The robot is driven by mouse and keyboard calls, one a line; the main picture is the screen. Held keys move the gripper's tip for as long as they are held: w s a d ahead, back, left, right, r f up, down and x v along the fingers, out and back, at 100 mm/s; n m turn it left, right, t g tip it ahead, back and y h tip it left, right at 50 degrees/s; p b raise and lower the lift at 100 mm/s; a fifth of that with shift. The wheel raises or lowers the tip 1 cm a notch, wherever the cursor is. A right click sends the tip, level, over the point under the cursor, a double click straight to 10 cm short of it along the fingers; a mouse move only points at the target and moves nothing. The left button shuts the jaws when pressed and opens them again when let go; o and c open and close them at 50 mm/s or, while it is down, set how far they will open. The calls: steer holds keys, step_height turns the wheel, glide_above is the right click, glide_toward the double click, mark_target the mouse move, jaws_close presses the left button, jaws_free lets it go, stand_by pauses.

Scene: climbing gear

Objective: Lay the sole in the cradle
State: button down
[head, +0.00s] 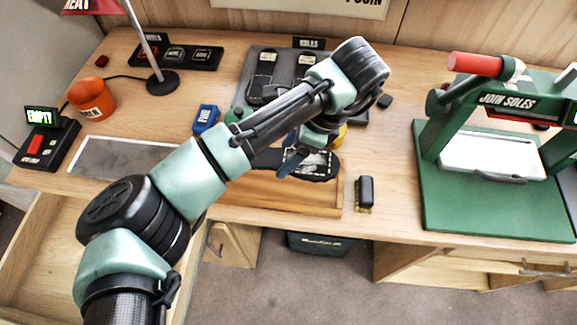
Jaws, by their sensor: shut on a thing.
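The sole (322,165) is black with a pale printed patch and shows under the end of my arm, over a wooden board at the front of the bench. My gripper (292,162), with dark blue fingers, is shut on it near its middle. My arm hides part of the sole, and I cannot tell whether the sole touches the board. No part is labelled as the cradle; a white tray-like part (492,158) sits in the green press marked "JOIN SOLES" (440,205) at the right.
The wooden board (270,195) lies below my gripper. A dark brush-like block (365,192) stands right of it. A grey rack (263,57) with sole shapes is behind. A blue box (205,119), orange pot (92,99) and lamp (160,78) stand left. Bench before the press is clear.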

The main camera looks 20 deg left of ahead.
mark_target(309, 163)
steer(key=f, duration=0.8)
steer(key=shift+s, duration=0.2)
steer(key=shift+c, duration=1.4)
jaws_free()
steer(key=shift+f, duration=0.1)
steer(key=p+v, duration=0.1)
steer(key=v, duration=1)
steer(key=shift+r, duration=0.3)
steer(key=shift+w+d+r, duration=0.1)
steer(key=shift+d+r, duration=0.05)
steer(key=shift+r, duration=0.2)
